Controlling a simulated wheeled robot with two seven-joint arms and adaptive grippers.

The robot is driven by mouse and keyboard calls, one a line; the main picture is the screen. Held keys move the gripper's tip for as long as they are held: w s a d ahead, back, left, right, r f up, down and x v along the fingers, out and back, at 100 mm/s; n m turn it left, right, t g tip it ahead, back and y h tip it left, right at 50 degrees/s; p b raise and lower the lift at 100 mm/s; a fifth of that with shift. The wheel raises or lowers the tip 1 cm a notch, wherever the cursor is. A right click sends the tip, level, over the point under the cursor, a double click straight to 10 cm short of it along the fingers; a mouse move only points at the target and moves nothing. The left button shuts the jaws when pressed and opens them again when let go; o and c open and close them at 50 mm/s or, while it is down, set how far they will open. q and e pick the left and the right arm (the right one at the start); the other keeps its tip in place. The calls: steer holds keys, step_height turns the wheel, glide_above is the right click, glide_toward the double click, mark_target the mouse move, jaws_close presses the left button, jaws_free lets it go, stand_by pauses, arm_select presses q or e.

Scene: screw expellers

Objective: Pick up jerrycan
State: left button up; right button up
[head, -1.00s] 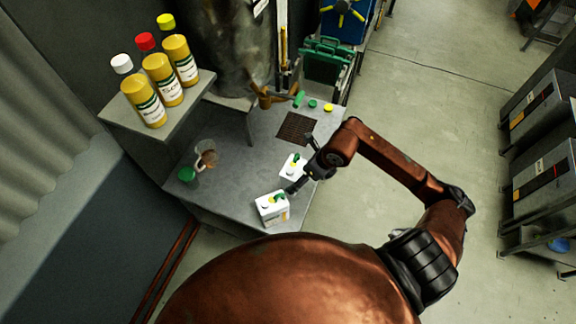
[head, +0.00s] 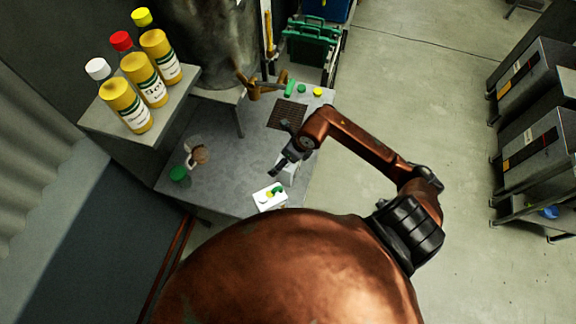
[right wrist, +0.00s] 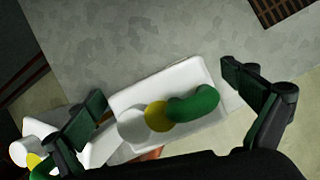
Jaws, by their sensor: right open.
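One white jerrycan (head: 287,174) stands on the grey table, mostly hidden by my right gripper (head: 284,160) in the head view. In the right wrist view this jerrycan (right wrist: 182,78), with a green handle and white and yellow round parts on top, lies between the fingers. My right gripper (right wrist: 165,98) is open, with a finger on either side of it; I cannot tell whether they touch it. A second white jerrycan (head: 266,199) stands nearer the table's front edge; part of it shows at the left of the wrist view (right wrist: 38,136). My left gripper is not in view.
A raised shelf (head: 95,125) at left holds yellow bottles (head: 137,74). On the table (head: 225,185) are a cup with brown contents (head: 198,156), a green lid (head: 178,173), a dark grate (head: 287,114) and small caps (head: 317,92) at the back. Open floor lies right of the table.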

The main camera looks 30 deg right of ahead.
steer(key=shift+f, duration=0.1)
steer(key=c, duration=0.8)
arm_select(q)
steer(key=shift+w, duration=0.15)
arm_select(e)
steer(key=c, duration=0.9)
